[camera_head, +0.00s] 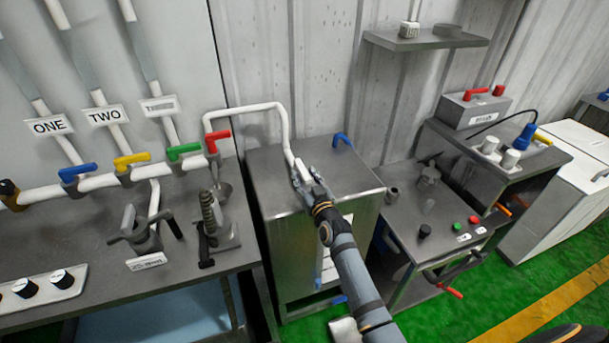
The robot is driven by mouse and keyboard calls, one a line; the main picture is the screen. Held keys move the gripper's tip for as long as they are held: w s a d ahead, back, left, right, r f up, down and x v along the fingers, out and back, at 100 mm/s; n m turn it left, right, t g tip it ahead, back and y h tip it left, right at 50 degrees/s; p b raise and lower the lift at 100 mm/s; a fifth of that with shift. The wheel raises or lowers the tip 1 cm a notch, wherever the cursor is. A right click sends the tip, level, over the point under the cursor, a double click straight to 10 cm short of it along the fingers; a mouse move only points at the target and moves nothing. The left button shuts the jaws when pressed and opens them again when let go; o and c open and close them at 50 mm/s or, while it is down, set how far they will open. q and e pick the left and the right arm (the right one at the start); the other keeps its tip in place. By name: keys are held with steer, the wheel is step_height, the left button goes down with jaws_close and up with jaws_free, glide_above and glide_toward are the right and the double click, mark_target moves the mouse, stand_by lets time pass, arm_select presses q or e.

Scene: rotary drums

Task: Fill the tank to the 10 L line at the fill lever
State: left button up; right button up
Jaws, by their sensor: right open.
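A steel box-shaped tank (290,235) stands at the centre. A white pipe (262,106) runs from the wall manifold to its top. A red lever (217,135) sits on the manifold where this pipe begins; I see no label naming it the fill lever. A blue handle (342,138) is at the tank's back edge. A pale panel with a blue strip (327,262) is on the tank's front; any 10 L line is too small to read. My right gripper (303,174) is open over the tank top, beside the pipe's lower end; contact is unclear. My left gripper is out of view.
Blue (76,173), yellow (131,161) and green (183,151) levers line the manifold at left. A bench with clamp fixtures (148,238) stands below. A control cabinet (424,232) with buttons stands right of the tank. A shelf (426,40) hangs above.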

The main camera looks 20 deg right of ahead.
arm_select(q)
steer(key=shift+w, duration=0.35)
arm_select(e)
steer(key=shift+w, duration=0.2)
steer(key=shift+c, duration=0.5)
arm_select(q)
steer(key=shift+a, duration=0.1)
arm_select(e)
jaws_close()
